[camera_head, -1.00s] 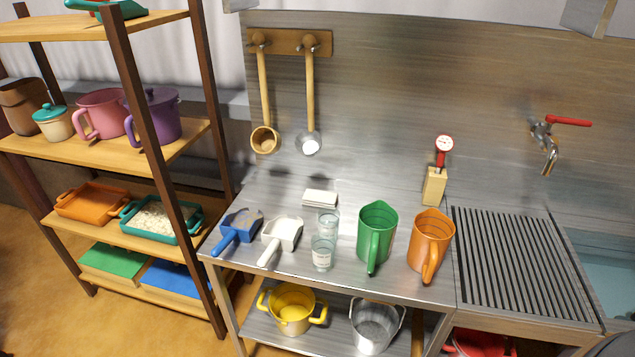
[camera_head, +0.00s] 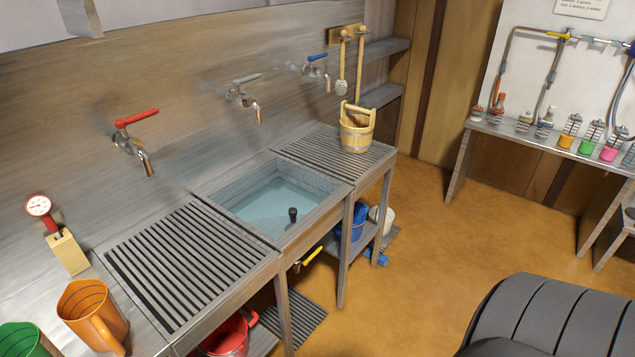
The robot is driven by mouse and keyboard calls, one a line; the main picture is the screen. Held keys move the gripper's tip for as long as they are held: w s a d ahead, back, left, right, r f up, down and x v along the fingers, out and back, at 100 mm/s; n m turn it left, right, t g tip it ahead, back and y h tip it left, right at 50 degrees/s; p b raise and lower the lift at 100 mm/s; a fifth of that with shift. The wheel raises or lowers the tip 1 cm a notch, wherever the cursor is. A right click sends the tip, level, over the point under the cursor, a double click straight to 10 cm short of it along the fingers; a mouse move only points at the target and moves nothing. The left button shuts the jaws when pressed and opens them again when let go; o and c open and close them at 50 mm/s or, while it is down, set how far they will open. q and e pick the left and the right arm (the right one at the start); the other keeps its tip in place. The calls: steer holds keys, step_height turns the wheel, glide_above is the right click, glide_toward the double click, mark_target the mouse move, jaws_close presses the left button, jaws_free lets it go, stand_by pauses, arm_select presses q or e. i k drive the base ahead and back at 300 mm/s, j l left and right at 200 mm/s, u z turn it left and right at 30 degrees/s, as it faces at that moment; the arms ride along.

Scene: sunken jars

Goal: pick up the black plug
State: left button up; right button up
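The black plug (camera_head: 292,214) stands in the water-filled sink (camera_head: 232,187), near the basin's front right side. It is a small dark upright knob; its lower part is hard to make out through the water. Neither of my grippers is in view. A dark grey ribbed shape at the lower right seems to be part of my own body.
Slatted drainboards flank the sink, one on the left (camera_head: 188,262) and one on the right. A wooden bucket (camera_head: 357,128) stands on the right one. A red-handled tap (camera_head: 134,138) is on the wall. An orange jug (camera_head: 93,312) stands at lower left. Open floor lies right.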

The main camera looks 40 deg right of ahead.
mark_target(292, 212)
steer(key=i+l+z, duration=0.15)
steer(key=z, duration=0.9)
